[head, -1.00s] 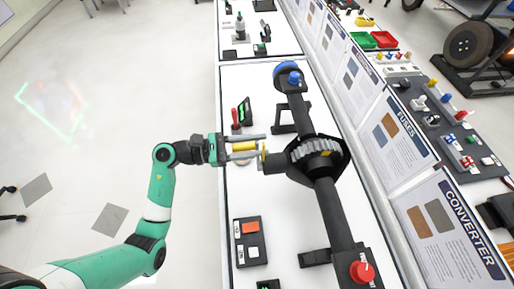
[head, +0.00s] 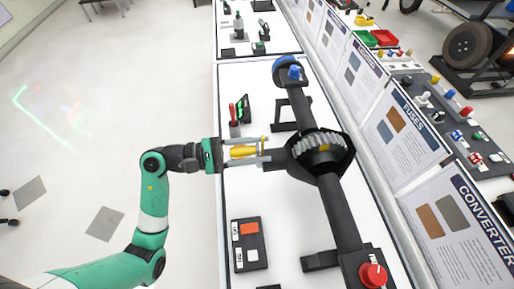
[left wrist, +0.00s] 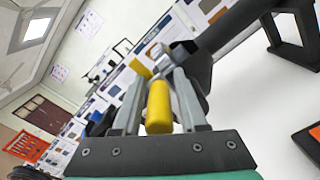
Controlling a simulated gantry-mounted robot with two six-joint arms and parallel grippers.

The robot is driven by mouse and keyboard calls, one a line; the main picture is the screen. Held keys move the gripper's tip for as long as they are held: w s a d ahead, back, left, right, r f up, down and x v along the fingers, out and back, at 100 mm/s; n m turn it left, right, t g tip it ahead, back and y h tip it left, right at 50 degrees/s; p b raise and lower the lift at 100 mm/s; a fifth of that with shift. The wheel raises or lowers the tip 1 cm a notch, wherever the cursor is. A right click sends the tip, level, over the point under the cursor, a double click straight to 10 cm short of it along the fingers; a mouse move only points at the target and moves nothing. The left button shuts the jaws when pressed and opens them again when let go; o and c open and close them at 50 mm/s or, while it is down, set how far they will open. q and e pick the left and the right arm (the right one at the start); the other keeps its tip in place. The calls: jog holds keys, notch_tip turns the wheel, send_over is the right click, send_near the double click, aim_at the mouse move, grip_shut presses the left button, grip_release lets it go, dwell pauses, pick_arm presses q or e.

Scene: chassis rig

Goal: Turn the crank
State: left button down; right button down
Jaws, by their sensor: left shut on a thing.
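The crank has a yellow handle (head: 243,152), which also shows in the left wrist view (left wrist: 159,107). It sits at the left end of a black shaft leading into the axle housing (head: 320,155) with its grey ring gear. My left gripper (head: 262,150) is shut on the yellow handle, one finger on each side of it. In the left wrist view a further yellow part of the crank (left wrist: 141,67) shows beyond the fingers (left wrist: 157,85). My right gripper is not in view.
The black axle runs along the white bench, with a blue knob (head: 289,70) at the far end and a red knob (head: 373,275) at the near end. A button box (head: 249,244) lies left of it. Information panels (head: 402,125) stand to the right.

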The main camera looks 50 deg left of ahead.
pick_arm(q)
jog(key=shift+f, duration=0.2)
jog(key=c, duration=0.8)
grip_release()
jog(key=shift+o, duration=0.6)
jog(key=shift+r, duration=0.1)
jog(key=p+v, duration=0.1)
jog(key=v, duration=1)
jog(key=shift+s+a, duration=0.2)
jog(key=shift+a, duration=0.1)
